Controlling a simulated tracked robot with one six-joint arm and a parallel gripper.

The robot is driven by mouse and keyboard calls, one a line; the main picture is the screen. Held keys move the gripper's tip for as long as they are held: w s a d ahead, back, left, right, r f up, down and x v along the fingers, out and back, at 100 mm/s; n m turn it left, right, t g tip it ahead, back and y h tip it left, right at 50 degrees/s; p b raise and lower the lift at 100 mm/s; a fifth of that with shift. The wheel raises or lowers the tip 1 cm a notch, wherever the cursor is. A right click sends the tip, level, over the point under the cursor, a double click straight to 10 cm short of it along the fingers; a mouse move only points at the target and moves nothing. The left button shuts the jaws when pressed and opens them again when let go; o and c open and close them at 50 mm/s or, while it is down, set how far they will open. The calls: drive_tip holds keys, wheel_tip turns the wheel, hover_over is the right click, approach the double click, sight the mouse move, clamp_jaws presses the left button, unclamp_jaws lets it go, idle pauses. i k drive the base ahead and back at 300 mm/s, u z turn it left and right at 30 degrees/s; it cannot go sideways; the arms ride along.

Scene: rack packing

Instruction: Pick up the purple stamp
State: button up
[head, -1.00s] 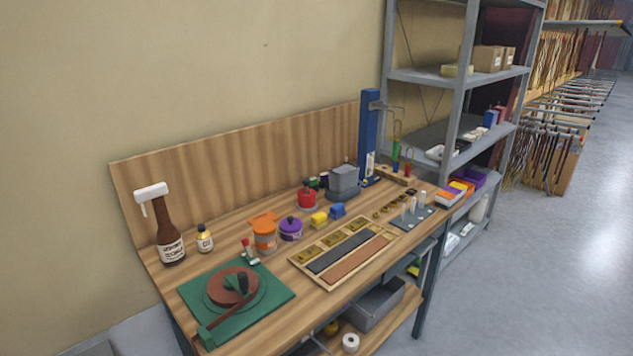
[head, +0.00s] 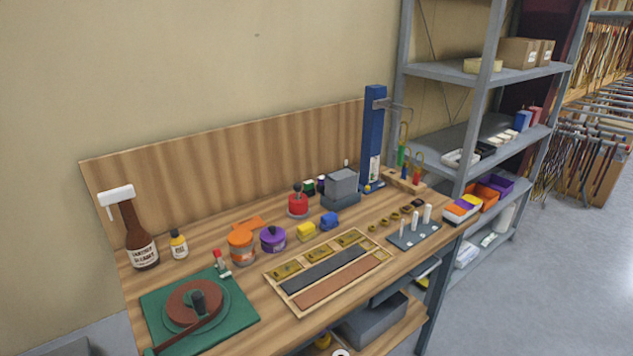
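A round purple piece with a dark knob on top (head: 273,239) stands upright on the wooden workbench, just right of an orange jar (head: 242,247). I cannot tell for sure whether it is a stamp or a lidded pot. A small dark item with a purple part (head: 320,184) stands farther back, partly hidden behind the grey box, too small to make out. My gripper is not in view.
A metal rack (head: 465,140) stands right.

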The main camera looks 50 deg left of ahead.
sight(319, 187)
drive_tip(key=u, duration=0.2)
drive_tip(key=i, duration=0.75)
drive_tip(key=u, duration=0.65)
drive_tip(key=i, duration=0.6)
drive_tip(key=u, duration=1)
drive_tip(key=i, duration=0.85)
drive_tip(key=u, duration=0.55)
